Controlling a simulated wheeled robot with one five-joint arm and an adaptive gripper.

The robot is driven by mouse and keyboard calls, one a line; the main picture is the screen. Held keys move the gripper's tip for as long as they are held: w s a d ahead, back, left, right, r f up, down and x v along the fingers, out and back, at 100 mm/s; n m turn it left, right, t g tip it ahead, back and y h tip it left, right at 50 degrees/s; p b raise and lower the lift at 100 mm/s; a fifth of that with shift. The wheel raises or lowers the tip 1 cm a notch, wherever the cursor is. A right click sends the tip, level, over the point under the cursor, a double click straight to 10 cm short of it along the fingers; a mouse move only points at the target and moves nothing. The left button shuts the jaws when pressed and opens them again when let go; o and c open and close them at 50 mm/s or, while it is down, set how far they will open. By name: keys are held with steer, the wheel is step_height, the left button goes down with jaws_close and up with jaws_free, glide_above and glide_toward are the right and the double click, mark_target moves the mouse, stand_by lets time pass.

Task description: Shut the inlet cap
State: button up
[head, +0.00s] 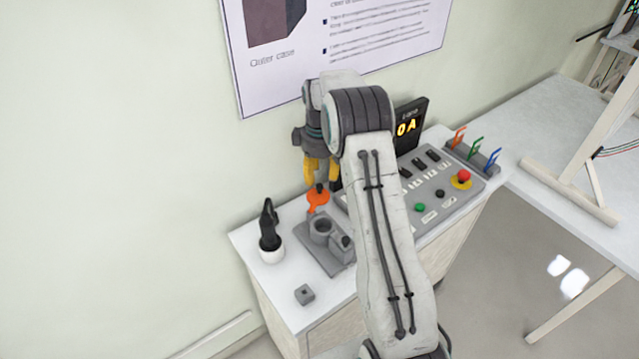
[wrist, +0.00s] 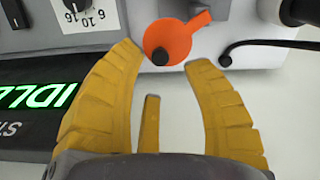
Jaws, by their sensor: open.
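An orange round cap with a short tab and a dark knob (wrist: 168,42) shows at the top of the wrist view, between and just past my fingertips. I take it for the inlet cap. In the head view the orange cap (head: 318,198) stands out just below my gripper (head: 320,180), by the back of a grey fixture (head: 322,258) with a round socket (head: 321,229). My gripper (wrist: 166,58) has its yellow fingers spread, with nothing held between them. Whether a fingertip touches the cap I cannot tell.
A control panel (head: 440,190) with buttons and a red knob stands right of the fixture, partly behind my arm. A white pot with a black tool (head: 271,252) is at left, a small grey block (head: 305,294) in front. A lit "IDLE" display (wrist: 38,97) shows in the wrist view.

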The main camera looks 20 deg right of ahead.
mark_target(319, 186)
steer(key=shift+f+p, duration=0.4)
steer(key=shift+f, duration=1.8)
jaws_close()
